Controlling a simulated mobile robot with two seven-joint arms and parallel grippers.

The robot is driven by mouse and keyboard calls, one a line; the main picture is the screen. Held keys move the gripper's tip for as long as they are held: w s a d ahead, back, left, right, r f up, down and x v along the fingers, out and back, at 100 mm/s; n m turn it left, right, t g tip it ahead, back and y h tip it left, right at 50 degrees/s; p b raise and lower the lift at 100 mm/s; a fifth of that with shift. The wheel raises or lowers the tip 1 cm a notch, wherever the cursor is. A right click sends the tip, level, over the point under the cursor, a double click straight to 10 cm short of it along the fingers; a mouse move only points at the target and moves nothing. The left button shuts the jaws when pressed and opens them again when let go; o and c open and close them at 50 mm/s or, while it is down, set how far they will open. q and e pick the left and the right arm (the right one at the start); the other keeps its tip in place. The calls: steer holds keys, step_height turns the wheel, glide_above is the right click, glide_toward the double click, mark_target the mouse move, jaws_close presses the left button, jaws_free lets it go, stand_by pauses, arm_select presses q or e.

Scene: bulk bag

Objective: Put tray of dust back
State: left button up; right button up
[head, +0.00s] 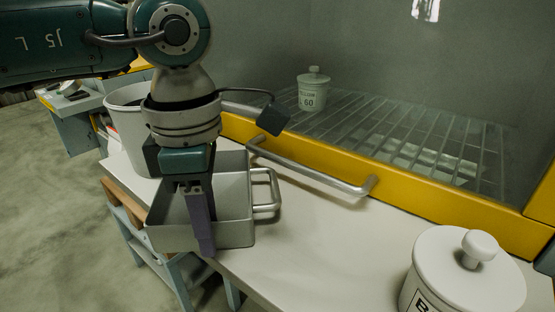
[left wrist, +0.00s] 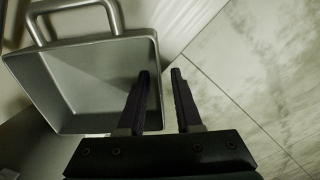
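The grey metal tray (head: 236,232) stands at the left front edge of the white worktop, its looped handle (head: 268,190) on the right. The tray also shows in the left wrist view (left wrist: 28,82), and I see no dust in the visible part of it. My left gripper (head: 206,246) points down at the tray's near wall. In the left wrist view my left gripper (left wrist: 159,73) has its fingers apart, one over the tray's inside and one outside, with the wall's edge between them. I cannot tell whether they touch it. My right gripper is not in view.
A pale bucket (head: 124,98) stands behind my left arm. A yellow-framed cabinet front with a metal bar handle (head: 315,174) runs behind the tray. A small lidded jar (head: 312,96) is on the grating inside. A large white lidded jar (head: 450,275) stands right. The middle worktop (head: 300,235) is clear.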

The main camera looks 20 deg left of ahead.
arm_select(q)
jaws_close()
stand_by(1.2)
